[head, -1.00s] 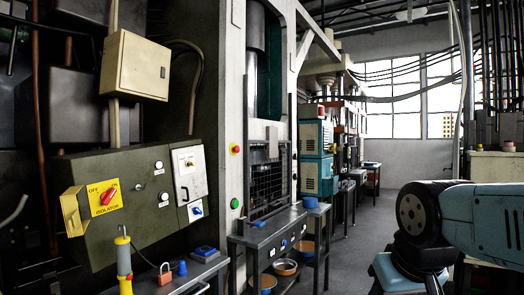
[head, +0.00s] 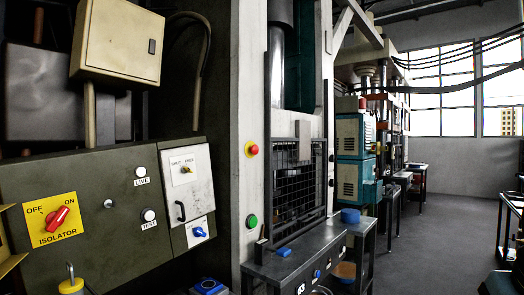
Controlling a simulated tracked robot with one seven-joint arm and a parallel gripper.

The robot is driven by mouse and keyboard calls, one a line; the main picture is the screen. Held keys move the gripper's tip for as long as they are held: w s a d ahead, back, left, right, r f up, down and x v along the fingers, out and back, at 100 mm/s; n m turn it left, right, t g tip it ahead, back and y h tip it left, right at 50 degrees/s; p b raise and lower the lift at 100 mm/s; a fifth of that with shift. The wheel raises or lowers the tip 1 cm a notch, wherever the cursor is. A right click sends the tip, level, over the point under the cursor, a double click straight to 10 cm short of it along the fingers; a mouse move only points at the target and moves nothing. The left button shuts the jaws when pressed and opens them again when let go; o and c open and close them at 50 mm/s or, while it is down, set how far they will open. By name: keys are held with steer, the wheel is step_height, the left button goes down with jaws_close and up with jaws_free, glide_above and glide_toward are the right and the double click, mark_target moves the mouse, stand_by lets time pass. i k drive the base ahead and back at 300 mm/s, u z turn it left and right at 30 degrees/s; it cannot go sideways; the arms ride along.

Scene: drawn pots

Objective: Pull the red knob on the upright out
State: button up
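The red knob (head: 251,149) is a round red mushroom head on a yellow ring. It sits on the pale upright (head: 247,190), at about mid-height in the head view, left of the mesh guard. It is fully visible with nothing in front of it. Whether it is pushed in or out I cannot tell. A green button (head: 252,221) sits below it on the same upright. My gripper is not in view.
A dark control panel with a red isolator switch (head: 59,217) and a white door (head: 187,184) stands at left. Grey floor (head: 430,240) lies open at right.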

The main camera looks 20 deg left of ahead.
mark_target(254, 149)
steer(key=u, duration=0.3)
steer(key=i, duration=0.8)
steer(key=u, duration=0.6)
steer(key=k, duration=0.85)
steer(key=u, duration=0.25)
steer(key=i, duration=0.85)
steer(key=z, duration=0.15)
